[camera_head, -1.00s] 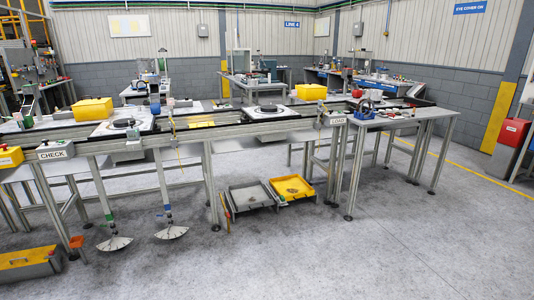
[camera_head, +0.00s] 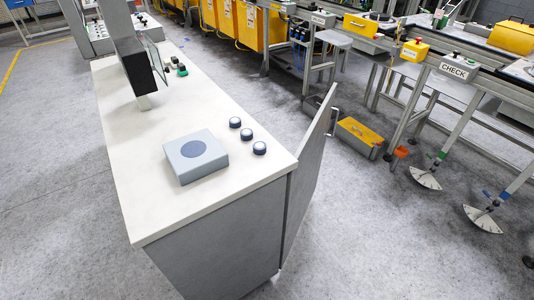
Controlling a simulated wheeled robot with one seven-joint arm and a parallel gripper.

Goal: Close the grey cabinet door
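The grey cabinet (camera_head: 215,252) stands in the near middle of the head view, with a white top (camera_head: 225,125). Its grey door (camera_head: 308,180) is at the right side, hinged near the close right corner. The door stands open, swung out from the cabinet's right side, with its free edge pointing away from me. A handle (camera_head: 332,121) shows at the door's far edge, on its outer side. The inside of the cabinet is hidden from this angle. My gripper is not in view.
On the cabinet top are a grey box with a round pad (camera_head: 196,155), several dark knobs (camera_head: 260,148) and a black screen (camera_head: 138,65). A yellow-lidded toolbox (camera_head: 359,137) lies on the floor beyond the door. A workbench line (camera_head: 455,75) runs along the right. Floor right of the door is clear.

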